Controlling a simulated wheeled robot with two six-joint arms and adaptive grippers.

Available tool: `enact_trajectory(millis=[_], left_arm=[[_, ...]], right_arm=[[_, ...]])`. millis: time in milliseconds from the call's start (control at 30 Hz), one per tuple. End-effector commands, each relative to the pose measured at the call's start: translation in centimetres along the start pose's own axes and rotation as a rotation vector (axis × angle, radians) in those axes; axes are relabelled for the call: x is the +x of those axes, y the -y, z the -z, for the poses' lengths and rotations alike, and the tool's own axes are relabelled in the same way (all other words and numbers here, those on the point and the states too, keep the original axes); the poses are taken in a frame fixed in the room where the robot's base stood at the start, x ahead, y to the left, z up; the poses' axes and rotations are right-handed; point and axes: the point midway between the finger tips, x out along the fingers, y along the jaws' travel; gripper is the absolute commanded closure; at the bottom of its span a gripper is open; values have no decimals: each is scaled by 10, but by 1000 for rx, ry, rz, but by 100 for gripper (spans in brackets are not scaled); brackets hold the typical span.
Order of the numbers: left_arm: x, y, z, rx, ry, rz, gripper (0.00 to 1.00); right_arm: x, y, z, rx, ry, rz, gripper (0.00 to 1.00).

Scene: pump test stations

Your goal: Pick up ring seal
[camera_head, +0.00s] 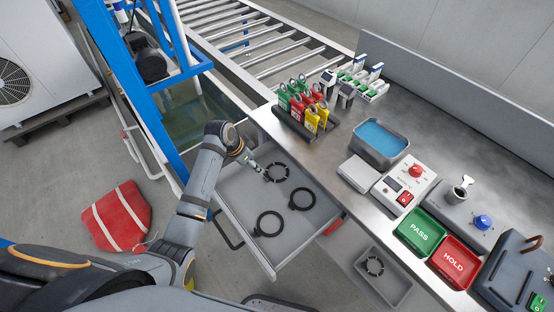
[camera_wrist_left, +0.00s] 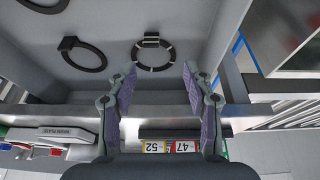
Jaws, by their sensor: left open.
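Three dark ring seals lie in the open grey drawer (camera_head: 236,208). The segmented ring seal (camera_head: 287,175) is farthest back, a plain ring (camera_head: 312,203) lies to its right, and another plain ring (camera_head: 280,222) lies nearer the front. My left gripper (camera_head: 266,174) is over the drawer, beside the segmented ring. In the left wrist view my open, empty fingers (camera_wrist_left: 160,78) point toward the segmented ring (camera_wrist_left: 153,69), with visible space between. A plain ring (camera_wrist_left: 88,68) lies left of it there. My right gripper is not in view.
A grey tray (camera_head: 361,262) holding another segmented ring stands right of the drawer. The bench above carries coloured tags (camera_head: 310,118), a blue-lined basin (camera_head: 380,139), and green PASS (camera_head: 419,232) and red HOLD (camera_head: 454,258) trays. A blue frame (camera_head: 150,120) stands left of my arm.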

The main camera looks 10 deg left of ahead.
Motion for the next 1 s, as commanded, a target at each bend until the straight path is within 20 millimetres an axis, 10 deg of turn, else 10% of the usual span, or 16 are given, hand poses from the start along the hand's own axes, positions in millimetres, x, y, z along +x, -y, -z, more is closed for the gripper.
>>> enact_trajectory(millis=[133,433,733,1000], left_arm=[[3,0,0,1,1,-2,49],[48,-1,0,-1,1,-2,49],[68,-6,3,-1,1,-4,49],[104,-9,4,0,0,0,49]], right_arm=[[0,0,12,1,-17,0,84],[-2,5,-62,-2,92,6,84],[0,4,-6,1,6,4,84],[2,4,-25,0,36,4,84]])
